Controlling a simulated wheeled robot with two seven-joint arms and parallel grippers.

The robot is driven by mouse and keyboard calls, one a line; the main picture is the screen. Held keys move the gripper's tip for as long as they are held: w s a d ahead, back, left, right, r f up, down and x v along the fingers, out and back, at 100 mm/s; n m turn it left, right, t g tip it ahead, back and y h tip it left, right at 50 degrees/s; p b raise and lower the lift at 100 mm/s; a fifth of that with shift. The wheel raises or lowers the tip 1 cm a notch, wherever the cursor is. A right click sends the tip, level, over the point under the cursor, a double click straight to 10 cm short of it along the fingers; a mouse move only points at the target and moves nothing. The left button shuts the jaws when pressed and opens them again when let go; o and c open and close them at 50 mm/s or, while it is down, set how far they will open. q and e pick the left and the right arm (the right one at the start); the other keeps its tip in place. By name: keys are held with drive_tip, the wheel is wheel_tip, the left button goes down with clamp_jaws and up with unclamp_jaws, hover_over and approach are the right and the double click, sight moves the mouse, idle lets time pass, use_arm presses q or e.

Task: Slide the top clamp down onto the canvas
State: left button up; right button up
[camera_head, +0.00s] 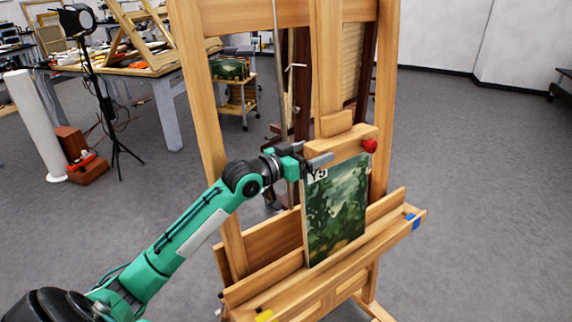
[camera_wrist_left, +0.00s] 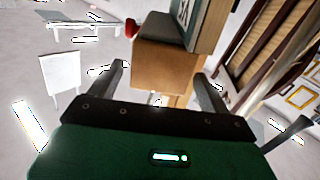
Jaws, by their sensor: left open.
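The top clamp (camera_head: 345,141) is a wooden block with a red knob at its right end, on the easel's upright just above the canvas. The canvas (camera_head: 338,212), a green landscape painting, stands upright on the easel's lower ledge. I cannot tell whether clamp and canvas touch. My left gripper (camera_head: 318,159) is at the clamp's left end, by the canvas's upper left corner. In the wrist view the left gripper (camera_wrist_left: 163,88) is open, with the clamp (camera_wrist_left: 165,68) showing between its fingers and the canvas (camera_wrist_left: 207,25) at the top. My right gripper is not in view.
The wooden easel (camera_head: 206,130) stands in front of me, its ledge (camera_head: 285,283) jutting forward. A lamp on a black stand (camera_head: 95,95), a white roll (camera_head: 35,125) and a cluttered table (camera_head: 165,72) are behind left. The floor at right is clear.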

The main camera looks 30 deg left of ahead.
use_arm(q)
drive_tip(key=b+v, duration=0.3)
drive_tip(key=v, duration=0.8)
drive_tip(key=shift+s+b, duration=0.3)
drive_tip(key=shift+s, duration=0.05)
drive_tip(key=shift+f, duration=0.1)
drive_tip(key=shift+f, duration=0.1)
